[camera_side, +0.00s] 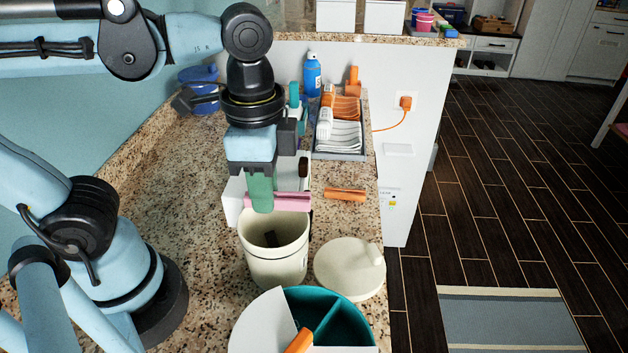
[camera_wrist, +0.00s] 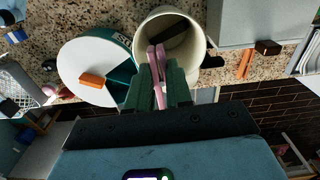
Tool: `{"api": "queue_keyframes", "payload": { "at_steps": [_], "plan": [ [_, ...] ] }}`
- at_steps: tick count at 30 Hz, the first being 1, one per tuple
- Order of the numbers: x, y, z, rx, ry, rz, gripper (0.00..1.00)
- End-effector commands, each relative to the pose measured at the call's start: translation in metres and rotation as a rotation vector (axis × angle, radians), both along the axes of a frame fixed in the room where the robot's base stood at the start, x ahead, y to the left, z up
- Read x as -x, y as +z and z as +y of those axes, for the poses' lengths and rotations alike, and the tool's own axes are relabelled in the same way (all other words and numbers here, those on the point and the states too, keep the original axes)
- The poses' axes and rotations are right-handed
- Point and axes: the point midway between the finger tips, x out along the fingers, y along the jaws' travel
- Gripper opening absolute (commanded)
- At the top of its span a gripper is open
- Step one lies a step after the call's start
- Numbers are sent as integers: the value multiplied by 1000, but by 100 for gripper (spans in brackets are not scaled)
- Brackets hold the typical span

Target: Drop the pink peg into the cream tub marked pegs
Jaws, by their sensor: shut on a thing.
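The pink peg (camera_side: 291,202) is held between the green fingers of my gripper (camera_side: 260,200), sticking out to the right in the side view. In the wrist view the pink peg (camera_wrist: 157,62) points away from my gripper (camera_wrist: 159,88), its far end overlapping the tub's opening. The cream tub (camera_side: 274,268) stands upright and uncovered on the counter, just below the gripper in the side view. A dark object lies inside the tub (camera_wrist: 197,22). No lettering on the tub is readable.
A cream lid (camera_side: 343,272) lies right of the tub. A round teal divided container (camera_side: 318,308) with a white cover and an orange piece stands in front. An orange peg (camera_side: 345,194) lies on the counter behind. A white box (camera_side: 234,200) stands behind the tub.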

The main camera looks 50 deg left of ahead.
Motion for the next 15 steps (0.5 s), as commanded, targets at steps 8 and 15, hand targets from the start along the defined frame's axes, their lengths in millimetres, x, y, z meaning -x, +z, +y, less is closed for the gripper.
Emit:
{"api": "queue_keyframes", "payload": {
  "at_steps": [8, 15],
  "plan": [
    [0, -31, 0, 0, 0, 0, 0],
    [0, -44, 0, 0, 0, 0, 0]
  ]
}}
